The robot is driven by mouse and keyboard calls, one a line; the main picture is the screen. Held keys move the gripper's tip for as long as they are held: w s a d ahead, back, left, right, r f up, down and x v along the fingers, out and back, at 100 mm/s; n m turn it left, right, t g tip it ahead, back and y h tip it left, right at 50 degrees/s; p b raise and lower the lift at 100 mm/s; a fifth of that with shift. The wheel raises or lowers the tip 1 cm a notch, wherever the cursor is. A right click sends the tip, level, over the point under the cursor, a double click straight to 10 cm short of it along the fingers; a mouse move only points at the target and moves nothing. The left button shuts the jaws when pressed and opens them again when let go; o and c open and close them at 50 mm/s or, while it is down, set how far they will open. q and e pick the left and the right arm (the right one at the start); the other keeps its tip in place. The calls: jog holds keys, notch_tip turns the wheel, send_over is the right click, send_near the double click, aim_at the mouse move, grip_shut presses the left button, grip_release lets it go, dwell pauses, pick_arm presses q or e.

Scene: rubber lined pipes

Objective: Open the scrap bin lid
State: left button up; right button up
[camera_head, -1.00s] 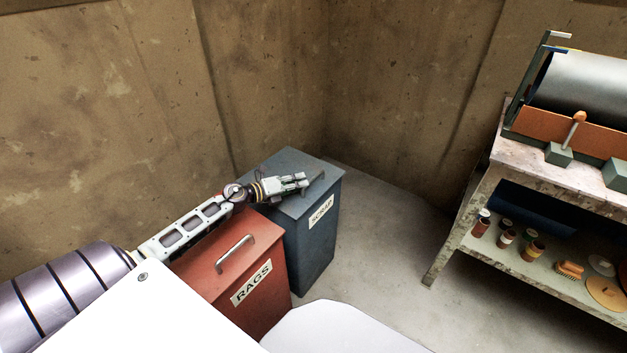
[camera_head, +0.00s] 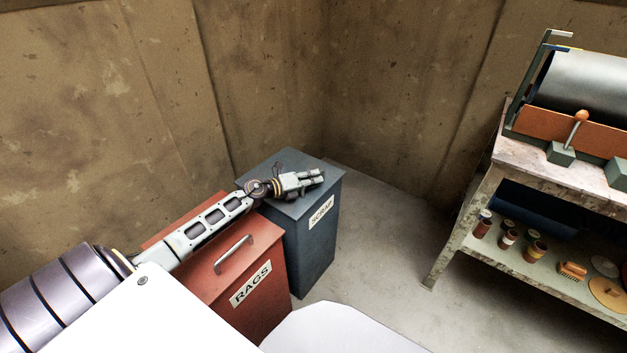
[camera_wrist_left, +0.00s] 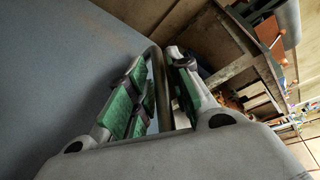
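The scrap bin (camera_head: 310,243) is a dark blue-grey box with a white SCRAP label, standing in the corner. Its flat lid (camera_head: 285,160) is down. My left gripper (camera_head: 318,177) lies low over the lid and hides most of the lid's handle in the head view. In the left wrist view, the curved metal handle (camera_wrist_left: 159,85) runs between the two green-padded fingers (camera_wrist_left: 162,88). The fingers are apart on either side of it, and I see no firm grip. The grey lid surface (camera_wrist_left: 60,75) fills the left of that view. My right gripper is not in view.
A red RAGS bin (camera_head: 265,310) with a metal handle (camera_head: 234,254) stands beside the scrap bin, under my left arm. Concrete walls (camera_head: 270,70) close in behind. A workbench (camera_head: 480,195) with a pipe (camera_head: 590,80) stands right; floor between is clear.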

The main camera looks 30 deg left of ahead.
pick_arm(q)
jog(key=shift+w+d+f, duration=0.1)
jog(key=shift+w, duration=0.1)
jog(key=shift+c, duration=0.2)
grip_shut()
jog(key=shift+r, duration=0.2)
